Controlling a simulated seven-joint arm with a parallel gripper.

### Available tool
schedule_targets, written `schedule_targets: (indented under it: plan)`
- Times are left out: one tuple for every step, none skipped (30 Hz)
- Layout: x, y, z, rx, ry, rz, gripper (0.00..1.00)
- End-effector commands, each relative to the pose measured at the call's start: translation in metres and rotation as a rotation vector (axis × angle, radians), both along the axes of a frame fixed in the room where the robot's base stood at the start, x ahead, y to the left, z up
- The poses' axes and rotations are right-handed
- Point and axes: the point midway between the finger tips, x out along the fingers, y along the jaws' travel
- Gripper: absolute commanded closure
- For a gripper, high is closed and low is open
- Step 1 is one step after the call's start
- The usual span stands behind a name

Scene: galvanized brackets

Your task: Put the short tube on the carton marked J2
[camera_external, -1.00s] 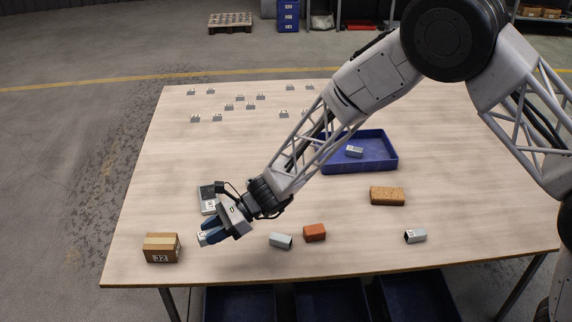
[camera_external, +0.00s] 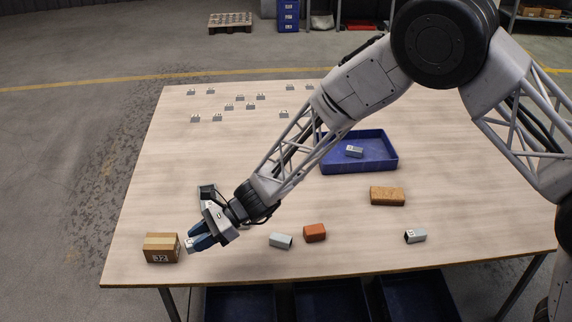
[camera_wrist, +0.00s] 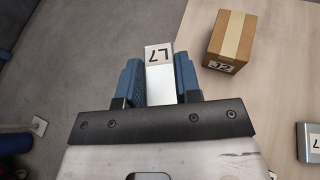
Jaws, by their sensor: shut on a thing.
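My gripper (camera_external: 196,242) is shut on a short grey metal tube (camera_external: 190,246), near the front left of the table. In the wrist view the tube (camera_wrist: 159,72) sits between the blue fingers (camera_wrist: 157,80) and has a white label reading L7. The brown carton (camera_external: 161,253) with tan tape and a J2 label stands on the table just left of the tube. In the wrist view the carton (camera_wrist: 232,42) is to the right of the fingers, with a gap between it and the tube. Its top is bare.
A grey tube (camera_external: 281,240), an orange block (camera_external: 315,232), another grey tube (camera_external: 415,236) and a cork-like block (camera_external: 387,195) lie to the right. A blue tray (camera_external: 375,165) holds a grey piece (camera_external: 355,151). Several small brackets stand at the back. The table's front edge (camera_external: 240,277) is close.

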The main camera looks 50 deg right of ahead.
Motion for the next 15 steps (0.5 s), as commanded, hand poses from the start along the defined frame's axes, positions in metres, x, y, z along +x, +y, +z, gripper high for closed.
schedule_targets:
  plan:
    - [0.007, 0.002, -0.001, 0.000, -0.002, 0.001, 0.93]
    - [0.011, 0.003, -0.001, -0.001, -0.002, 0.001, 0.93]
    - [0.016, 0.004, -0.002, 0.000, -0.001, 0.000, 0.93]
    - [0.020, 0.005, -0.002, 0.000, -0.001, 0.000, 0.93]
    - [0.024, 0.007, -0.002, 0.000, -0.002, 0.001, 0.93]
    - [0.030, 0.008, -0.003, 0.000, -0.002, 0.001, 0.93]
    - [0.034, 0.009, -0.003, 0.000, -0.001, 0.001, 0.93]
    - [0.038, 0.010, -0.004, 0.000, -0.001, 0.001, 0.93]
    - [0.043, 0.012, -0.004, -0.001, -0.001, 0.002, 0.93]
    - [0.047, 0.013, -0.005, -0.001, -0.002, 0.002, 0.93]
    - [0.051, 0.014, -0.005, -0.001, -0.001, 0.002, 0.93]
    - [0.056, 0.015, -0.006, 0.000, -0.001, 0.001, 0.93]
    - [0.061, 0.016, -0.006, 0.000, -0.001, 0.000, 0.93]
    - [0.065, 0.017, -0.006, -0.001, -0.002, 0.001, 0.93]
    - [0.070, 0.019, -0.006, -0.001, -0.002, 0.001, 0.93]
